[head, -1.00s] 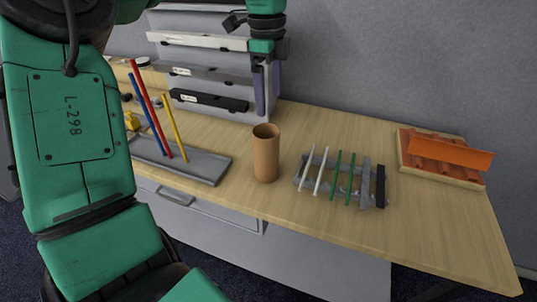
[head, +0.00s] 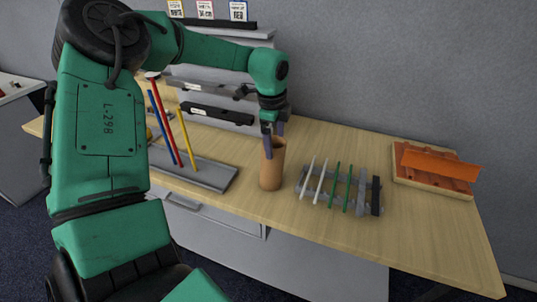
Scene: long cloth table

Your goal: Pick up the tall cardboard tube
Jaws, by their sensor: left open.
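The tall cardboard tube (head: 272,170) stands upright on the wooden table, near its front edge, in the middle of the head view. It is plain brown and open at the top. My left gripper (head: 273,150) points down at the tube's mouth and is open. Its purple fingers overlap the tube's rim in the picture, and one fingertip appears to be in or in front of the opening. I cannot tell whether a finger touches the wall. My right gripper is not in view.
Left of the tube, a grey base (head: 196,171) holds red, blue and yellow rods. Right of it, a grey rack (head: 340,190) carries white and green sticks. An orange tray (head: 437,165) lies at the far right. A grey shelf unit (head: 213,90) stands behind.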

